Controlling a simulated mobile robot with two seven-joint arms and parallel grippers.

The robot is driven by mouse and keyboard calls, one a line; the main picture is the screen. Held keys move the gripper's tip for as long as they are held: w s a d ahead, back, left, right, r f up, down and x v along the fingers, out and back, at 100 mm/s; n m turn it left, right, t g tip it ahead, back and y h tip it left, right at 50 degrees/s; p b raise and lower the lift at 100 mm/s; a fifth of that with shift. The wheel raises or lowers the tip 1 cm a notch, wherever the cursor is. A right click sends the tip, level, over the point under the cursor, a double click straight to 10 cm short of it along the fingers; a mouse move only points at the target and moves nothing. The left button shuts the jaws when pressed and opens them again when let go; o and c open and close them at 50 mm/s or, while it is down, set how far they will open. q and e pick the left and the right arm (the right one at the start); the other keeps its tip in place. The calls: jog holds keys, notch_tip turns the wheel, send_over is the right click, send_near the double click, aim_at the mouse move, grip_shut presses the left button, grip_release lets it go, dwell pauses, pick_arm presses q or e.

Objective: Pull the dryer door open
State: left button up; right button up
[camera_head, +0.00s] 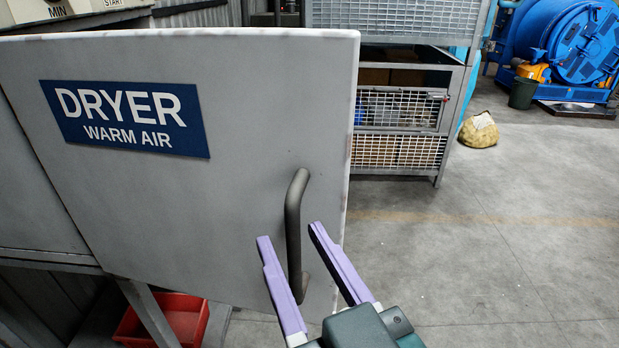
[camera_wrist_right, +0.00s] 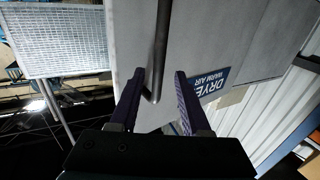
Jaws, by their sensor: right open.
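The grey dryer door (camera_head: 200,210) fills the left half of the head view, with a blue "DRYER WARM AIR" sign (camera_head: 125,117) on it. The door looks swung out from the grey cabinet behind it. Its dark bar handle (camera_head: 293,230) stands upright near the door's free edge. My right gripper (camera_head: 288,232) is open, with its purple fingers on either side of the handle's lower part in the head view. In the right wrist view the handle (camera_wrist_right: 162,50) lies between the open fingers (camera_wrist_right: 160,75). I cannot tell whether a finger touches it. My left gripper is out of view.
A red bin (camera_head: 180,318) sits below the door at lower left. A grey mesh cage (camera_head: 400,120) stands behind the door. A blue drum machine (camera_head: 575,45), a dark bucket (camera_head: 522,93) and a tan sack (camera_head: 479,131) are at far right. The concrete floor (camera_head: 500,240) at right is clear.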

jog(key=v, duration=0.8)
